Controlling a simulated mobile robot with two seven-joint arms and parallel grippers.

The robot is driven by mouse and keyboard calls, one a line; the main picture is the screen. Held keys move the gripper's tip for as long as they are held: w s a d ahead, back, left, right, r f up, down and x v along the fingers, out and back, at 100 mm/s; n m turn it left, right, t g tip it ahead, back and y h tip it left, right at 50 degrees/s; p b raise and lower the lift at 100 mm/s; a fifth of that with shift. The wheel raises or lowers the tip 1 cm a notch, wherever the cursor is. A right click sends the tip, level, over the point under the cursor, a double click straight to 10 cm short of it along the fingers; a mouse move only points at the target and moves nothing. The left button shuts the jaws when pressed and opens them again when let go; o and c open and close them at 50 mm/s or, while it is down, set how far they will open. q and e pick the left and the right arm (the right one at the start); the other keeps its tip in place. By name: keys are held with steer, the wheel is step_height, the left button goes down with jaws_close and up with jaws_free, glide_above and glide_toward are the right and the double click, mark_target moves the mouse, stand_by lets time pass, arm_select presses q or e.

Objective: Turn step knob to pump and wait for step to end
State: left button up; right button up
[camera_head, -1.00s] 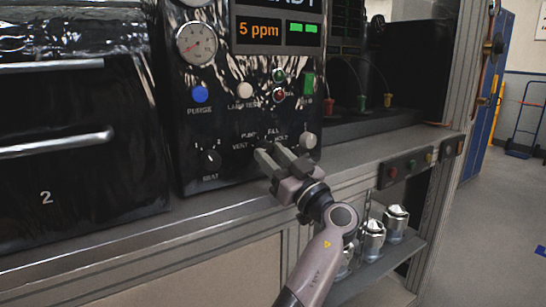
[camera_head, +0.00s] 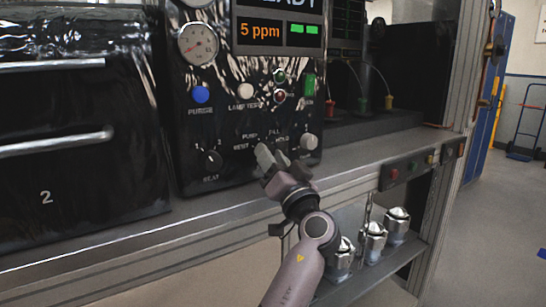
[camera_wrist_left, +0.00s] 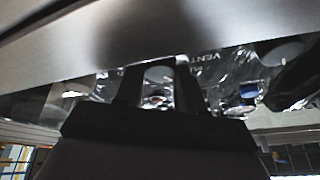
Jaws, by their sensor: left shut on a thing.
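The step knob lies on the dark control panel (camera_head: 225,165), amid the labels VENT, PUMP, FILL and HOLD. My left gripper (camera_head: 268,156) covers the knob in the head view, so its pointer cannot be read. In the left wrist view the two dark fingers (camera_wrist_left: 158,85) are on either side of a round grey face (camera_wrist_left: 158,73), which appears to be the knob. The gripper is shut on it. The VENT label shows upside down beside one finger. The display (camera_head: 279,32) reads 5 ppm, with a partly cut word ending in "EADY" above. My right gripper is not in view.
A heat knob (camera_head: 211,160), a blue purge button (camera_head: 201,95), a white lamp test button (camera_head: 245,91) and a pale knob (camera_head: 308,141) surround the gripper. The bench edge (camera_head: 345,170) runs below. Several metal canisters (camera_head: 374,240) stand on the lower shelf.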

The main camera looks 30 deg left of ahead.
arm_select(q)
steer(key=shift+s+r+m+t+h+p, duration=0.1)
steer(key=shift+r+m+t+h+p, duration=0.2)
steer(key=shift+m, duration=0.6)
steer(key=shift+a+f+m+t+h+p, duration=0.1)
steer(key=shift+m+t+h+p, duration=0.25)
steer(key=shift+m, duration=0.45)
steer(key=o, duration=1)
steer(key=shift+o, duration=0.2)
steer(key=shift+f, duration=0.1)
